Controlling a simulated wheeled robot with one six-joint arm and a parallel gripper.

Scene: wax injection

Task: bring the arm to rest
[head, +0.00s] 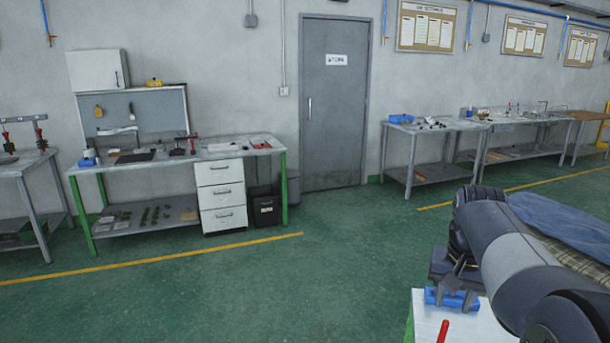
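My arm reaches in from the lower right, dark with a light grey link, bent at a rounded dark joint. My gripper (457,286) points down at the end of it, just over a blue object (436,297) on a white-topped table (470,325). The fingers overlap the blue object in this view. I cannot tell whether they touch it, or whether they are open or shut on it.
A red item (443,331) lies on the white top near my gripper. A workbench with white drawers (221,194) stands far left. More benches (424,128) line the back wall right of a grey door (334,100). The green floor (270,280) between is clear.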

